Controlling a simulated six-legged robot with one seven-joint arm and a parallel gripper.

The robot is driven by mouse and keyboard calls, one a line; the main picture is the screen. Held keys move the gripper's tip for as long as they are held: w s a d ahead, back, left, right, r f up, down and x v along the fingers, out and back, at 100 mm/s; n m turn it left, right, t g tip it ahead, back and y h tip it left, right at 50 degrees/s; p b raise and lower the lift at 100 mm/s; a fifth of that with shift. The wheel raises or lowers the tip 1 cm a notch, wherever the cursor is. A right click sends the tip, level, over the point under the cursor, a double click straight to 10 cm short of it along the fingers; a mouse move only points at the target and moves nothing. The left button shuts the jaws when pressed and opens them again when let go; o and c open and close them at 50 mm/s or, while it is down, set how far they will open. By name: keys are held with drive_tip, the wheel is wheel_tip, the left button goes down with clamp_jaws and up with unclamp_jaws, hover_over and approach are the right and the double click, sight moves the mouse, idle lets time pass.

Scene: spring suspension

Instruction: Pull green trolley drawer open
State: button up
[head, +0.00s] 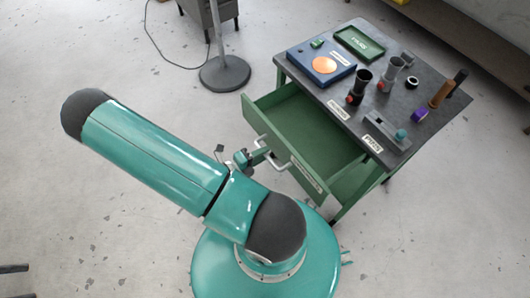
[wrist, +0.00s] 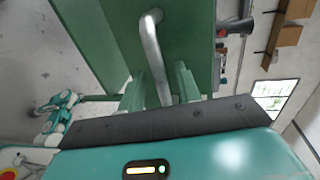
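The green trolley's drawer (head: 300,130) stands well open, pulled out to the left of the dark worktop, and looks empty inside. Its silver bar handle (head: 277,162) is on the front panel, facing my arm. My gripper (head: 256,155) is at this handle. In the wrist view the handle (wrist: 152,45) runs between the two green fingers of my gripper (wrist: 159,80), with narrow gaps seeming to show on both sides. The fingers look apart, around the handle rather than clamped on it. The green drawer front (wrist: 195,35) fills the upper middle of the wrist view.
The trolley's worktop (head: 425,100) carries a blue box (head: 321,64), a green tray (head: 360,42), dark and grey cups and small parts. A round-based stand (head: 224,73) is behind the drawer. The floor on the left is mostly clear.

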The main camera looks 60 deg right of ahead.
drive_tip(key=v, duration=1.2)
drive_tip(key=shift+w, duration=0.1)
drive_tip(key=w+a+r+m+t+y, duration=0.1)
drive_tip(key=w+a+r+m+y, duration=0.3)
drive_tip(key=r+m, duration=0.5)
drive_tip(key=w+a+r+m+t+y, duration=0.15)
drive_tip(key=a+r+m+y, duration=0.3)
drive_tip(key=r+m, duration=0.55)
drive_tip(key=s+a+r+m+t+y, duration=0.1)
drive_tip(key=a+r+m+t+y, duration=0.2)
drive_tip(key=r+m, duration=0.3)
drive_tip(key=a+r+m+t+y, duration=0.3)
drive_tip(key=r+m+t, duration=0.3)
drive_tip(key=r, duration=0.7)
drive_tip(key=shift+s, duration=0.4)
